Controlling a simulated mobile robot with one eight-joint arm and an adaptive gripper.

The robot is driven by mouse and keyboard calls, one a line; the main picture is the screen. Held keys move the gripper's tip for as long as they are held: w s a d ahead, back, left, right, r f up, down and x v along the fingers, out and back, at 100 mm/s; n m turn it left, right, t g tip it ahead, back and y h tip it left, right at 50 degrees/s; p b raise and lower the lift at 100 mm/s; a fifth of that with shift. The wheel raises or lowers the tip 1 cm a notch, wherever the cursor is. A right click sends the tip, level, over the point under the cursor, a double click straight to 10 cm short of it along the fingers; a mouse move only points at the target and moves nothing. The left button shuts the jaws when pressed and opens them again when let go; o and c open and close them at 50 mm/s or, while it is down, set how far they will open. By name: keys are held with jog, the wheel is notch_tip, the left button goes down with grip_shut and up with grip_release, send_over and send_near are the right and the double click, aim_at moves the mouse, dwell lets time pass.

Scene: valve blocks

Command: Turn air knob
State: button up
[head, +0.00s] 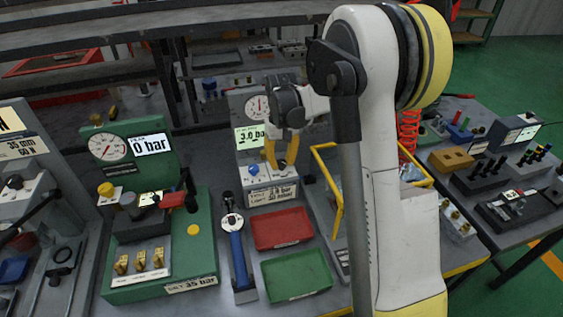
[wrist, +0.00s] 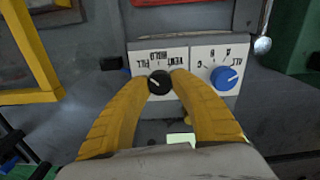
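In the wrist view, a small round black knob (wrist: 159,82) sits on a white plate marked FILL, HOLD and VENT, which reads upside down. My gripper (wrist: 160,80) has its two yellow fingers around this knob, one tip at each side. I cannot tell whether the tips press on it or stop just short. In the head view my gripper (head: 281,163) points down at the front of a grey gauge unit (head: 244,103) with a 3.0 bar display (head: 250,137). The black knob is hidden there by the fingers.
A blue knob (wrist: 224,78), marked A, B, C and ALL, is close beside the right finger in the wrist view. A yellow frame (head: 337,205) stands right of the unit. Red (head: 282,228) and green (head: 296,273) trays lie in front. A green 0 bar station (head: 160,270) is left.

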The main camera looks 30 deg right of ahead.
grip_shut()
jog(key=shift+m, duration=0.3)
jog(key=m+p, duration=0.1)
jog(key=m, duration=0.3)
jog(key=shift+m+p, duration=0.3)
jog(key=shift+m, duration=1.7)
jog(key=o, duration=0.9)
grip_release()
jog(key=shift+o, duration=0.2)
